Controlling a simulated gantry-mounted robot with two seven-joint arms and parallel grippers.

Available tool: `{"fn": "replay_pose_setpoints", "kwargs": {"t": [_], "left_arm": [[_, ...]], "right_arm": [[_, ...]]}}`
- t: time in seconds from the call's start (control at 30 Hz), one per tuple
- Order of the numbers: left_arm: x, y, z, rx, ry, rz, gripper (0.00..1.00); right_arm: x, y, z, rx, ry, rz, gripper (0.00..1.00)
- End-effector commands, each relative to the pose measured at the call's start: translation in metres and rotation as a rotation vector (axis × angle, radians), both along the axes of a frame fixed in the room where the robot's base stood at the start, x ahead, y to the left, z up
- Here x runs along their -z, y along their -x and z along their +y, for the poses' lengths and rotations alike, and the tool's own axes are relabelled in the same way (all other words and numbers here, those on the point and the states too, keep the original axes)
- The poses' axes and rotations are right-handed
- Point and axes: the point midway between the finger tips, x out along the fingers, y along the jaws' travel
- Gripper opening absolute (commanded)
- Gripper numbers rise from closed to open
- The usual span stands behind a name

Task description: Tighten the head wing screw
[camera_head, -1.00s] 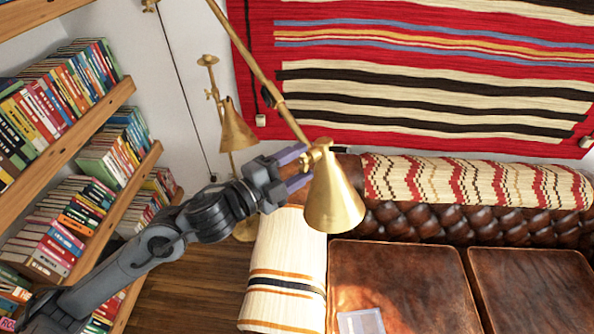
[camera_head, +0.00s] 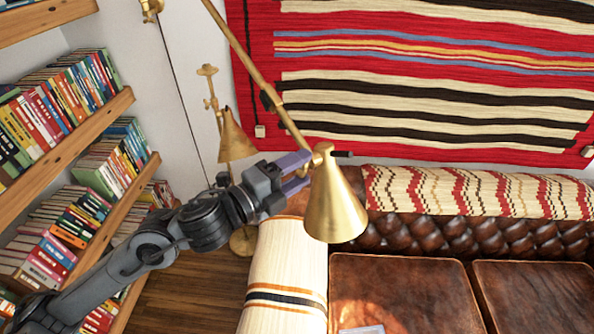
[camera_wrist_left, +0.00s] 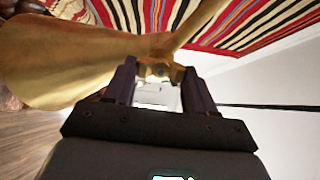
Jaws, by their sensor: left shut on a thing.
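The brass lamp (camera_head: 337,205) hangs its cone shade from a joint at the end of a long brass arm (camera_head: 252,70). The head wing screw is at this joint (camera_head: 322,150), mostly hidden by my fingers in the head view. My left gripper (camera_head: 307,170) reaches in from the left, its purple fingers at the joint, shut on the wing screw. In the left wrist view the shade (camera_wrist_left: 65,65) spreads to the left, and the wing screw (camera_wrist_left: 161,72) shows small and blurred between the fingertips (camera_wrist_left: 158,80). My right gripper is in neither view.
A second brass lamp (camera_head: 234,138) stands behind my left arm. Bookshelves (camera_head: 75,145) line the left wall. A brown leather sofa (camera_head: 400,295) lies below the shade, with a striped throw (camera_head: 285,265) on its arm. A striped rug (camera_head: 430,80) hangs behind.

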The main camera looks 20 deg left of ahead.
Motion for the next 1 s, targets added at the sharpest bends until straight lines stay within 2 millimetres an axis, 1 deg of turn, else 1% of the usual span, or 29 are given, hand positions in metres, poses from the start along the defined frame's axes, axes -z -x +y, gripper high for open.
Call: {"fn": "replay_pose_setpoints", "kwargs": {"t": [0.13,0.17,0.3,0.33,0.6,0.73,0.87,1.0], "left_arm": [[-0.001,0.000,0.000,0.001,-0.001,-0.002,0.25],[-0.001,0.000,0.000,0.001,-0.001,-0.002,0.58],[-0.001,0.000,0.000,0.000,0.000,-0.001,0.80],[-0.001,0.000,0.000,0.000,0.000,-0.001,0.81],[0.000,0.000,0.000,0.000,0.000,0.000,0.81],[0.001,0.005,0.003,0.000,-0.001,0.000,0.81],[0.002,0.016,0.009,-0.001,-0.002,0.000,0.81],[0.003,0.037,0.021,-0.002,-0.005,0.001,0.81]], "right_arm": [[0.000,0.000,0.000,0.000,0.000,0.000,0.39],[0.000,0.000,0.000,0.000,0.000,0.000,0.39],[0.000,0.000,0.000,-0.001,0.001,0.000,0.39],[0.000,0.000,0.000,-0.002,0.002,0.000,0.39],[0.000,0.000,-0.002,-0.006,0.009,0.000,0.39],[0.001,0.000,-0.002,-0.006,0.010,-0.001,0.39],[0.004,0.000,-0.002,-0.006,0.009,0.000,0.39],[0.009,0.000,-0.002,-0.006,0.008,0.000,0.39]]}}
